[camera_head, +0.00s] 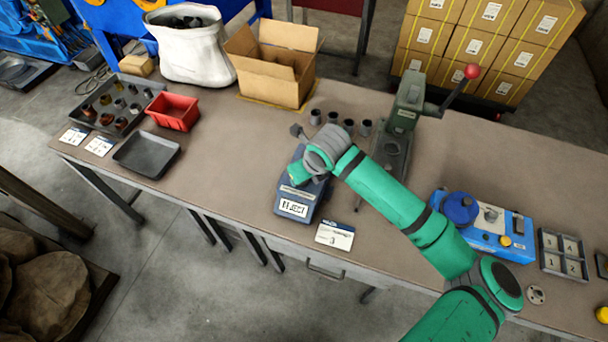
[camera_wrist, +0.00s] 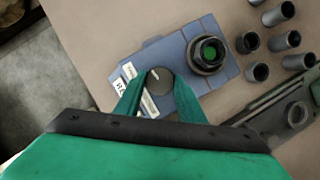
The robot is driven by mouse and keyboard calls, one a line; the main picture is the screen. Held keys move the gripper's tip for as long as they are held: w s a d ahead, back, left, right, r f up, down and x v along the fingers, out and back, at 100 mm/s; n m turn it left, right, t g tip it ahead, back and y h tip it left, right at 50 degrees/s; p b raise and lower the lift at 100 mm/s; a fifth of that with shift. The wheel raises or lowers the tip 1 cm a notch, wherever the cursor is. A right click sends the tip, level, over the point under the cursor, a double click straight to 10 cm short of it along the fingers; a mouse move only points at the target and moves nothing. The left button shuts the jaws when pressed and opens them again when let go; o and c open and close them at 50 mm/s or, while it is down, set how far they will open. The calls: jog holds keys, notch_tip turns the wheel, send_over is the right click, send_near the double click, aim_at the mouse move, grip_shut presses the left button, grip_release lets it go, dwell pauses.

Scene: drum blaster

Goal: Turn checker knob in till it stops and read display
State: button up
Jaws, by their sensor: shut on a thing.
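The blue-grey checker (camera_head: 310,207) stands on the bench under my gripper, and it also shows in the wrist view (camera_wrist: 226,70). Its display (camera_head: 293,207) shows dark letters on white that look like "REJECT"; the first letter is hard to read. In the wrist view the dark round checker knob (camera_wrist: 160,80) has a pale pointer mark. My gripper (camera_wrist: 157,88) is shut on the knob, one green finger on each side. In the head view my gripper (camera_head: 298,171) hides the knob. A black ring with a green centre (camera_wrist: 208,53) sits on the checker beside the knob.
A white card (camera_head: 335,235) lies right of the checker. Several grey cylinders (camera_head: 348,125) stand behind it. A green press with a red-balled lever (camera_head: 408,103) stands to the right. A red bin (camera_head: 173,111) and dark trays (camera_head: 146,155) lie left. Bare bench lies left of the checker.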

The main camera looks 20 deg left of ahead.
jog(key=m+h, duration=0.1)
jog(key=m, duration=0.1)
jog(key=m+t, duration=0.1)
jog(key=m, duration=0.2)
jog(key=shift+s+a+m+h, duration=0.1)
jog(key=shift+a+m+h, duration=0.05)
jog(key=shift+m+h, duration=0.2)
jog(key=shift+m+t+h, duration=0.3)
jog(key=shift+m+h, duration=0.65)
jog(key=shift+m, duration=1.2)
jog(key=o, duration=1)
jog(key=shift+a, duration=0.1)
jog(key=v, duration=1)
jog(key=shift+s+r, duration=0.25)
jog(key=shift+r, duration=0.05)
